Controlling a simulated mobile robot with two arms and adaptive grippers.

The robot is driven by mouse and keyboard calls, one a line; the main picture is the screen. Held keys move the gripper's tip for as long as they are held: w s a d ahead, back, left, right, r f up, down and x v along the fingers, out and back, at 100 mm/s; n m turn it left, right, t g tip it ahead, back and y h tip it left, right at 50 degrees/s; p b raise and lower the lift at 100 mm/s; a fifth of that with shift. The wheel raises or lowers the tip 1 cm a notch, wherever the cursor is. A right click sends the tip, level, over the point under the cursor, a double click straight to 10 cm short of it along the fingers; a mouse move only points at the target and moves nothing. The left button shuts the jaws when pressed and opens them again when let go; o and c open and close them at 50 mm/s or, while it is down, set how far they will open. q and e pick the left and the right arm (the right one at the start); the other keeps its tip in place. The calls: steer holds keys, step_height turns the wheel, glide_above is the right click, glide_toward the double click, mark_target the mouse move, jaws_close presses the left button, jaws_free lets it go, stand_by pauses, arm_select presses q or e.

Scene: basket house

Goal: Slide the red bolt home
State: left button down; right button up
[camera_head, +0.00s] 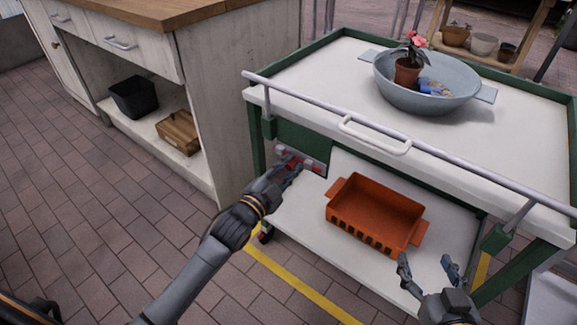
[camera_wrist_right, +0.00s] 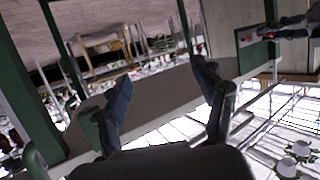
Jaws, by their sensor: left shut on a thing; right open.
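The red bolt (camera_head: 291,160) sits in a pale metal mount on the green panel (camera_head: 305,145) at the left end of the cart's front. My left gripper (camera_head: 290,168) is at the bolt and shut on it; its fingers hide part of the bolt. The bolt's far end and how far it reaches are too small to tell. My right gripper (camera_head: 428,270) is open and empty in front of the cart's lower right. The right wrist view also shows its spread fingers (camera_wrist_right: 170,100), with the red bolt (camera_wrist_right: 270,35) small at the upper right.
The white-topped cart (camera_head: 310,60) has a front rail (camera_head: 330,104) and a white handle (camera_head: 374,136). A blue-grey basin (camera_head: 450,98) with a potted flower stands on top. An orange basket (camera_head: 372,212) sits on the lower shelf. A wooden-topped cabinet (camera_head: 215,110) stands close at the left.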

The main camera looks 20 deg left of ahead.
arm_select(q)
steer(key=shift+a, duration=0.25)
steer(key=shift+w+a+p, duration=0.25)
steer(key=shift+w+a, duration=0.1)
steer(key=shift+a, duration=0.45)
steer(key=shift+w+a+p, duration=0.25)
steer(key=shift+w+a, duration=0.05)
steer(key=shift+a, duration=0.5)
arm_select(e)
steer(key=shift+s+d+f+g+h, duration=0.15)
steer(key=shift+s+d+f+g, duration=0.1)
steer(key=shift+s+f+g, duration=0.3)
steer(key=shift+s+d+f+g+h, duration=0.1)
steer(key=shift+s+d+f+g, duration=0.25)
steer(key=shift+f, duration=0.35)
steer(key=shift+s+d+f+g+h, duration=0.15)
steer(key=shift+s+f+g, duration=0.3)
steer(key=shift+f, duration=0.2)
arm_select(q)
steer(key=c, duration=1.2)
jaws_free()
steer(key=shift+a, duration=0.1)
arm_select(e)
steer(key=shift+a, duration=0.1)
arm_select(q)
steer(key=shift+s, duration=0.1)
steer(key=v, duration=1.1)
steer(key=shift+s+a, duration=0.1)
steer(key=shift+s, duration=0.3)
